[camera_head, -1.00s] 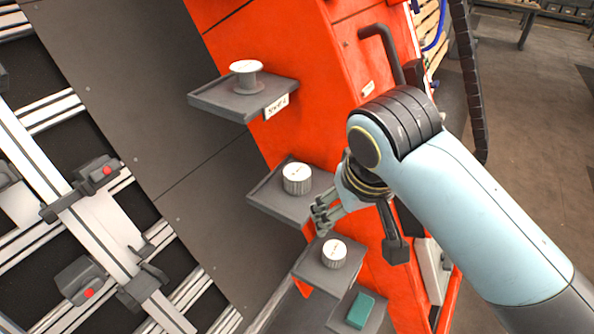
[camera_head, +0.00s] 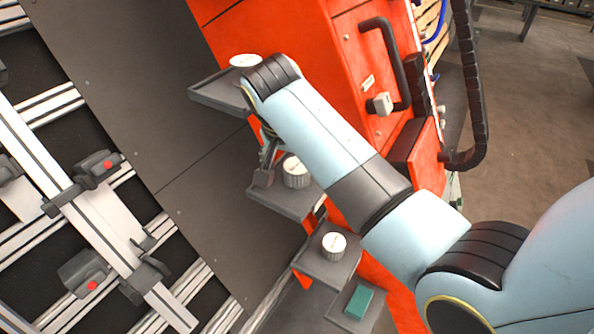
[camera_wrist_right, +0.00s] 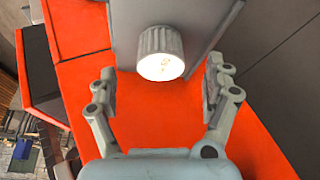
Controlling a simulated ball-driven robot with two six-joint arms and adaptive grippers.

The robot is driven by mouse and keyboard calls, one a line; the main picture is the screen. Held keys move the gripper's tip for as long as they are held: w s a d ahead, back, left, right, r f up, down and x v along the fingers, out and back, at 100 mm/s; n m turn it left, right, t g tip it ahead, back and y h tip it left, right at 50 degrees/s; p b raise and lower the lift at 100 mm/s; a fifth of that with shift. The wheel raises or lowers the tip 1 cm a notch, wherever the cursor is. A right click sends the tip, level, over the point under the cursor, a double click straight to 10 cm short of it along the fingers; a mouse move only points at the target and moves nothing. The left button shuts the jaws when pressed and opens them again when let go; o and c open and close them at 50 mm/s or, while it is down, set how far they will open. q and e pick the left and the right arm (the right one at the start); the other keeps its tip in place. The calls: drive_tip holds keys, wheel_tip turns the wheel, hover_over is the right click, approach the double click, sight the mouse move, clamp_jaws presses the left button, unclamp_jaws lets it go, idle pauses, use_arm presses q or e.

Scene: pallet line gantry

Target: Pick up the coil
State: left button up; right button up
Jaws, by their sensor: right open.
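A white-topped spool (camera_head: 244,61) stands on the upper grey shelf, mostly hidden by my right arm. A ribbed white cylinder (camera_head: 296,172) stands upright on the middle shelf, and a smaller ribbed one (camera_head: 334,244) on the shelf below. I cannot tell for certain which is the coil. In the right wrist view a ribbed cylinder (camera_wrist_right: 161,55), likely the middle one, shows ahead between the fingers. My right gripper (camera_wrist_right: 160,75) is open and empty, not touching it. In the head view this gripper is mostly hidden behind its arm, close to the middle cylinder. My left gripper is not in view.
The grey shelves, upper (camera_head: 214,93) and middle (camera_head: 282,204), jut from an orange cabinet (camera_head: 340,65). A green block (camera_head: 359,301) lies on the lowest tray. A dark handle (camera_head: 391,55) sticks out of the cabinet. A rail frame (camera_head: 100,215) is at the left.

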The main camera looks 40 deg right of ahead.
sight(296, 166)
drive_tip(key=p+x, duration=0.1)
drive_tip(key=x, duration=0.4)
drive_tip(key=shift+w+d, duration=0.15)
drive_tip(key=shift+w, duration=0.05)
drive_tip(key=shift+r, duration=0.1)
drive_tip(key=c, duration=1.5)
